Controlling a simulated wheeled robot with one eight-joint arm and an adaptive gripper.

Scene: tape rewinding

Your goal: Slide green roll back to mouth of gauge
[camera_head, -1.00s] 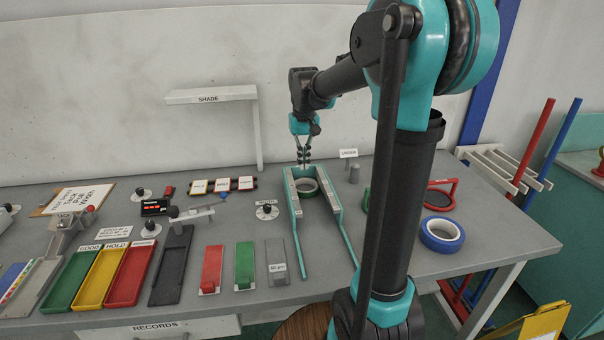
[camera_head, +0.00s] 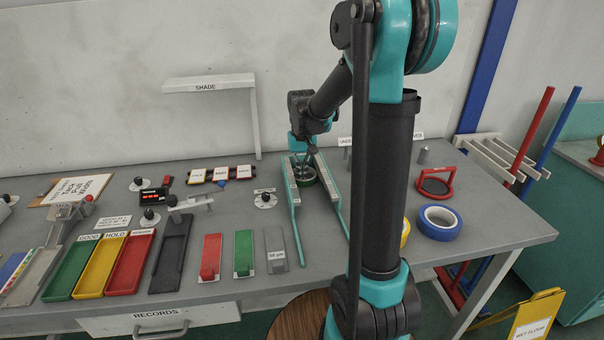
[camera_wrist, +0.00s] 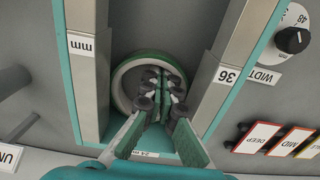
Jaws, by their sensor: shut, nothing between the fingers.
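The gauge (camera_head: 294,200) has two teal rails with grey inner faces, spreading apart toward the near edge of the bench. The green roll (camera_wrist: 118,86), a green ring with a pale inner rim, lies flat between the rails near their narrow far end. In the head view the roll (camera_head: 314,181) is partly hidden by my gripper. My gripper (camera_wrist: 160,78) is shut and empty, with its fingertips over the roll's open middle. Whether they touch its inner wall cannot be told. The wide mouth lies on the near side, away from the roll.
A blue roll (camera_head: 440,223) and part of a yellow roll (camera_head: 405,232) lie to the right. Green, yellow and red trays (camera_head: 74,270) stand at the left. A shade shelf (camera_head: 209,83) stands behind. The bench between the gauge's near legs is clear.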

